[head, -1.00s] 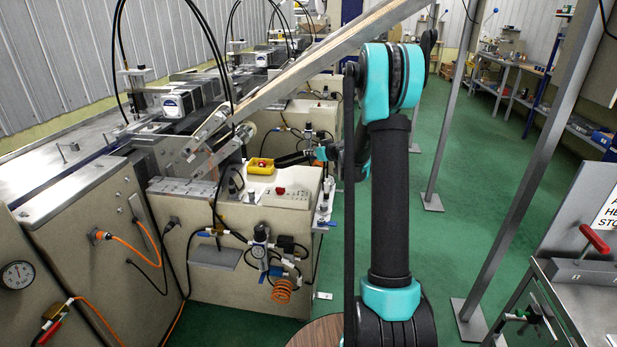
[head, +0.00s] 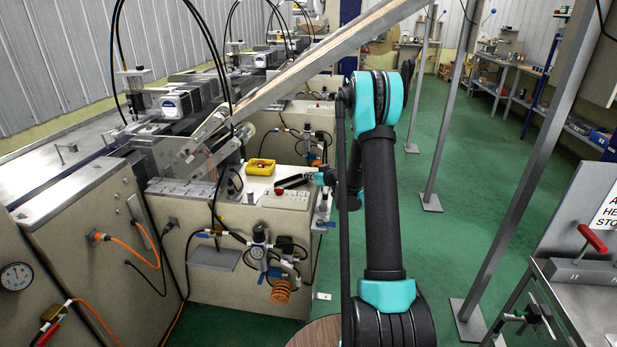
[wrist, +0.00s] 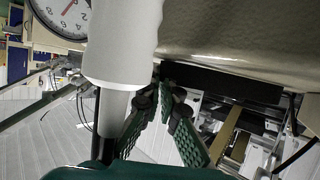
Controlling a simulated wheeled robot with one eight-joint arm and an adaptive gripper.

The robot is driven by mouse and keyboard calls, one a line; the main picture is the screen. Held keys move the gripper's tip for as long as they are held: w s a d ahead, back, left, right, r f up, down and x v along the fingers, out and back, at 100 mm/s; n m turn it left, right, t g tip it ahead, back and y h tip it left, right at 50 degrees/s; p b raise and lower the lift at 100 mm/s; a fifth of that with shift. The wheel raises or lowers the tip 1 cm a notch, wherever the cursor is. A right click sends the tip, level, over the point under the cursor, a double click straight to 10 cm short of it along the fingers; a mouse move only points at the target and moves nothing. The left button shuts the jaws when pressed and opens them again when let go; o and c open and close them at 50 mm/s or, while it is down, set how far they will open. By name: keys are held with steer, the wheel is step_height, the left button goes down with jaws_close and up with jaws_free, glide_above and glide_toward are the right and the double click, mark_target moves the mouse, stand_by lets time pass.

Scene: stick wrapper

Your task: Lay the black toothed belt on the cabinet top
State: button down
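The black toothed belt (head: 292,182) shows as a short dark bar at the right part of the cabinet top (head: 257,187). It sticks out leftward from my gripper (head: 320,178), which is at the cabinet's right edge. In the wrist view my gripper's green-padded fingers (wrist: 160,92) come together at their far end, where the dark belt (wrist: 225,82) begins and runs to the right. The belt looks held by one end. Its teeth are too small to see, and I cannot tell whether it touches the cabinet top.
A slanted beam (head: 300,75) runs above. In the wrist view a white cylinder (wrist: 125,40) and a dial (wrist: 62,14) are close by.

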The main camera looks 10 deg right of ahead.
steer(key=c, duration=2.2)
jaws_free()
steer(key=shift+f, duration=0.15)
steer(key=o, duration=0.5)
steer(key=v, duration=1.1)
steer(key=s+a+r+g, duration=0.1)
steer(key=s+a+g, duration=0.1)
steer(key=s, duration=0.3)
steer(key=s+a+r+g, duration=0.1)
steer(key=s+a+r, duration=0.15)
steer(key=s, duration=0.35)
steer(key=s+f+m+g+h, duration=0.1)
steer(key=s+h, duration=0.1)
steer(key=s, duration=0.7)
steer(key=s+d+f+m+g+h, duration=0.1)
steer(key=s+f+m+g+h, duration=0.1)
steer(key=s, duration=0.8)
steer(key=s+f+m+g+h, duration=0.1)
steer(key=s+f+m+h, duration=0.1)
steer(key=s, duration=0.8)
steer(key=shift+s+d+f+g, duration=0.15)
steer(key=shift+d+g, duration=0.25)
